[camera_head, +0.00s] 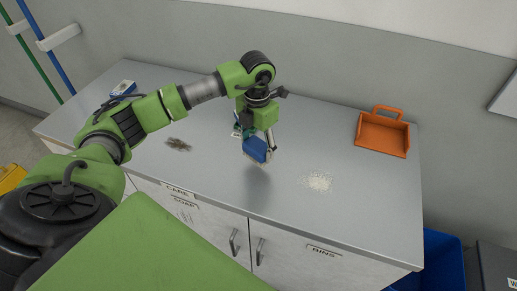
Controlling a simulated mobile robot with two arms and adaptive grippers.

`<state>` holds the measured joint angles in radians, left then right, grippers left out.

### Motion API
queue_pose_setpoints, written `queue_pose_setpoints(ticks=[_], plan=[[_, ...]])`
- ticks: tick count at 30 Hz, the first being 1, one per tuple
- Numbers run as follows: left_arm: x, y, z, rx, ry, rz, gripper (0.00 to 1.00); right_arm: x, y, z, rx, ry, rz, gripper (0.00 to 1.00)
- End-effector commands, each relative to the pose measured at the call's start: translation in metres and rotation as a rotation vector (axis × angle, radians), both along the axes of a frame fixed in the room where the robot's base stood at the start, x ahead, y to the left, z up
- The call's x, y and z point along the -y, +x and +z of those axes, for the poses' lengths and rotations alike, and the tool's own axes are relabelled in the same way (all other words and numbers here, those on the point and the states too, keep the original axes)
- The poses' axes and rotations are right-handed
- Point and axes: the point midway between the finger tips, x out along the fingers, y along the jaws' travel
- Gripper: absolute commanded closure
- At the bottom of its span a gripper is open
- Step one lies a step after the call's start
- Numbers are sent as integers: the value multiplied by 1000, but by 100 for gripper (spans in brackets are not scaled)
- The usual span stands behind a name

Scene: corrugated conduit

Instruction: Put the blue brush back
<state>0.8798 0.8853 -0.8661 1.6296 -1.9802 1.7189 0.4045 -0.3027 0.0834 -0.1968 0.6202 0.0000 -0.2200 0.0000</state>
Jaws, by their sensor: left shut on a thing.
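My left gripper (258,137) hangs over the middle of the grey counter, pointing down. It is shut on the blue brush (255,150), whose blue body shows at the fingertips. The brush appears to be held above the counter, with a dim shadow or reflection below it. The gripper hides part of the brush, and its bristles cannot be made out. My right gripper is not in view.
On the counter (240,185) lie a dark greenish pile (178,145) and a pale crumb pile (317,181). An orange dustpan (382,134) sits at the right, a small blue-and-white box (124,88) at the back left. A blue bin (440,262) stands on the floor.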

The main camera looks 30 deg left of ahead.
Motion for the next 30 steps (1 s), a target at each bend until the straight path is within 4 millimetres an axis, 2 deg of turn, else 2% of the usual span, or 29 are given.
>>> queue_pose_setpoints(ticks=[7, 13, 24, 25, 26, 27, 30], plan=[[-2, 10, -14, -2, 0, 0, 59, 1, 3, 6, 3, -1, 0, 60], [-2, 9, -40, 0, -1, 0, 59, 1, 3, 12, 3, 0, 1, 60], [-2, 10, -47, 2, -1, 1, 59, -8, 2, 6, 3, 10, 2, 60], [-2, 10, -46, 2, -1, 1, 36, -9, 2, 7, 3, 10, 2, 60], [-2, 10, -46, 2, -1, 1, 29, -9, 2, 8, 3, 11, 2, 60], [-2, 9, -46, 2, -1, 1, 25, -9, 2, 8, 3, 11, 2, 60], [-2, 9, -46, 2, -1, 1, 25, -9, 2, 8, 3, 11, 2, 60]])
